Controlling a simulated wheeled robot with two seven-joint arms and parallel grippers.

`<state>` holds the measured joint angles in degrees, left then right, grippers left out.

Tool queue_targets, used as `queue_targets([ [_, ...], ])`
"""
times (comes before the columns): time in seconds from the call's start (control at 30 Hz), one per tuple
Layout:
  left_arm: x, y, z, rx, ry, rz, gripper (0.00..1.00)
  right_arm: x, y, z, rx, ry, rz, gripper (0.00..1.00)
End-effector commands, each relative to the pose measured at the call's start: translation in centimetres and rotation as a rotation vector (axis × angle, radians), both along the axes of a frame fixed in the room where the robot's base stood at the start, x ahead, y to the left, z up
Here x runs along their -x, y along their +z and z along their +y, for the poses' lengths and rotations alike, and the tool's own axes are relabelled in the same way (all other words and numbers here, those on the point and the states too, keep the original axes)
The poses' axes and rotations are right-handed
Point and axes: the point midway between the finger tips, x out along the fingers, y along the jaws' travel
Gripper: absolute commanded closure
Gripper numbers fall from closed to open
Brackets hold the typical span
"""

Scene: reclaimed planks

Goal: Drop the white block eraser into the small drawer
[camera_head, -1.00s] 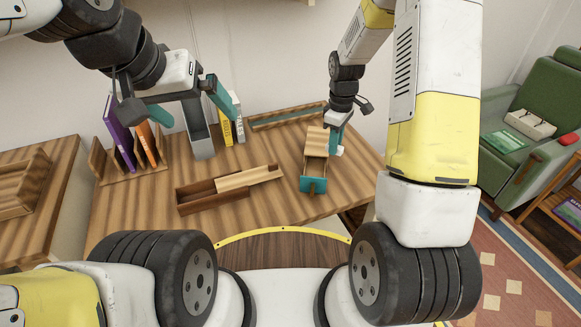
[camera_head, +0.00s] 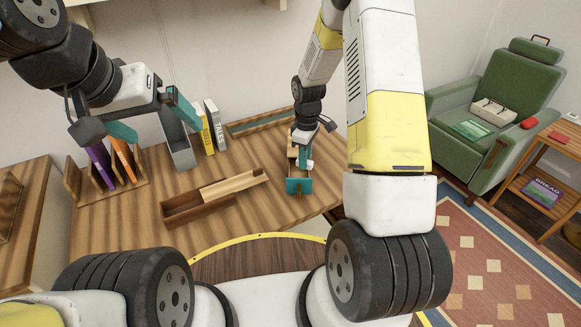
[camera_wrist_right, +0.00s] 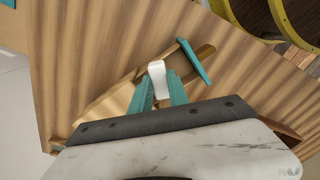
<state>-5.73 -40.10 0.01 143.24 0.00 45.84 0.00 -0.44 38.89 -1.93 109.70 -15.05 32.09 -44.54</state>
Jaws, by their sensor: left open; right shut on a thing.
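The white block eraser (camera_wrist_right: 157,78) is between the teal fingertips of my right gripper (camera_wrist_right: 160,92), which is shut on it. In the head view the eraser (camera_head: 309,164) shows as a small white spot at the tip of my right gripper (camera_head: 304,161). The small drawer (camera_head: 299,186) is pulled out, its teal front towards me; it also shows in the right wrist view (camera_wrist_right: 194,62). The eraser appears over the drawer's opening; its height above the floor of the drawer is unclear. My left gripper (camera_head: 152,117) is open and empty above the book rack.
A long wooden box (camera_head: 192,209) with a partly slid lid (camera_head: 234,184) lies mid-table. A book rack (camera_head: 128,187), a grey holder (camera_head: 180,150) and upright books (camera_head: 215,127) stand at the back left. A shallow tray (camera_head: 262,122) lies at the back. The front table area is clear.

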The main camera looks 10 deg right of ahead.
Motion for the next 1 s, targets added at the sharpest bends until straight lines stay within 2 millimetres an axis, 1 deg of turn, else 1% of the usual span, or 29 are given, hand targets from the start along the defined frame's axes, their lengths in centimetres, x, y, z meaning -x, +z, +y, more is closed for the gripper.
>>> queue_targets([
  [0.17,0.0,0.0,0.0,0.000,0.000,0.000,0.00,0.0,0.0,0.0,0.000,0.000,0.000,1.00],
  [0.2,0.0,0.0,0.0,0.000,0.000,0.000,0.00,0.0,0.0,0.0,0.000,0.000,0.000,0.75],
  [0.27,0.0,0.0,0.0,0.000,0.000,0.000,0.00,0.0,0.0,0.0,0.000,0.000,0.000,0.64],
  [0.3,0.0,0.0,0.0,0.000,0.000,0.000,0.00,0.0,0.0,0.0,0.000,0.000,0.000,0.56],
  [0.33,0.0,0.0,0.0,0.000,0.000,0.000,0.00,0.0,0.0,0.0,0.000,0.000,0.000,0.54],
  [0.57,0.0,0.0,0.0,0.000,0.000,0.000,0.00,0.0,0.0,0.0,0.001,0.000,0.001,0.54],
  [0.67,0.0,0.0,0.0,0.000,0.000,0.000,0.00,0.0,0.3,0.0,0.001,0.000,-0.001,0.54],
  [0.77,0.0,0.0,0.0,0.000,0.000,0.000,0.00,-0.1,1.4,0.0,0.000,-0.001,-0.002,0.54],
  [1.0,0.0,0.0,0.0,0.000,0.000,0.000,0.00,-0.1,5.6,0.0,0.000,0.000,-0.002,0.54],
])
